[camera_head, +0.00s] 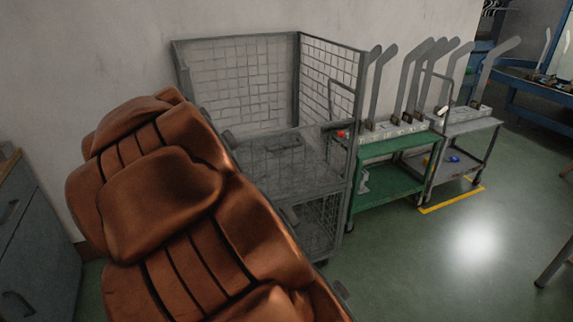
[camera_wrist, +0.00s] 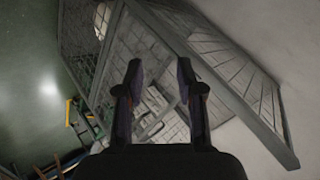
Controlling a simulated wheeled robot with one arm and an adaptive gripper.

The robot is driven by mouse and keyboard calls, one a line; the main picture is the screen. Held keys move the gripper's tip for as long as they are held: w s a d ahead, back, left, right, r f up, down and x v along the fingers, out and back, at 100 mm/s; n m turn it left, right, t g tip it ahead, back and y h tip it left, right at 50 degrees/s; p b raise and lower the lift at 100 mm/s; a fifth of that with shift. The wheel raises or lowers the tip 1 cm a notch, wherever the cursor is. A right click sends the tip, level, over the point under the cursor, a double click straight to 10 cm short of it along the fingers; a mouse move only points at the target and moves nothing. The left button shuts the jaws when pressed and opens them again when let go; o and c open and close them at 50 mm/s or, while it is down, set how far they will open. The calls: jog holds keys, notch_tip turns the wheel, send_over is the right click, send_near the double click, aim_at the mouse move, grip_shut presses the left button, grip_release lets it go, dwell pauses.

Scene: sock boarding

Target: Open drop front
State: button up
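A grey wire-mesh cage trolley (camera_head: 297,85) stands against the wall in the head view. Mesh covers its back and right side, and a lower mesh section (camera_head: 318,222) is visible at the front. A grey bar or edge crosses the front at about mid-height. I cannot tell which panel is the drop front or how far it is lowered. In the wrist view, the cage's frame and mesh (camera_wrist: 262,92) fill the upper right, seen tilted. My gripper (camera_wrist: 159,82) is open and empty, with its two fingers apart before the mesh. My gripper is not visible in the head view.
A large brown padded leather shape (camera_head: 165,195) hides the cage's left and lower front. A green cart (camera_head: 385,182) and grey cart (camera_head: 455,160) with upright grey boards stand right of the cage. A grey cabinet (camera_head: 40,245) is at left. Green floor at right is mostly clear.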

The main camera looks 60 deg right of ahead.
jog(key=s+d+f+m+g+h+b, duration=0.2)
jog(key=d+m+h+b, duration=0.45)
jog(key=d, duration=1.05)
jog(key=m+g+h+b, duration=0.2)
jog(key=m+h, duration=0.2)
jog(key=m, duration=0.3)
send_near(287, 148)
jog(key=d, duration=0.3)
jog(key=shift+w+f+x, duration=0.1)
jog(key=shift+w+x, duration=0.05)
jog(key=shift+x, duration=1.15)
jog(key=shift+w+f+x, duration=0.1)
jog(key=shift+w+x, duration=0.05)
jog(key=shift+x, duration=1.2)
jog(key=shift+w+f+x, duration=0.1)
jog(key=shift+w+x, duration=0.05)
jog(key=shift+x, duration=1.15)
jog(key=shift+a, duration=0.15)
grip_shut()
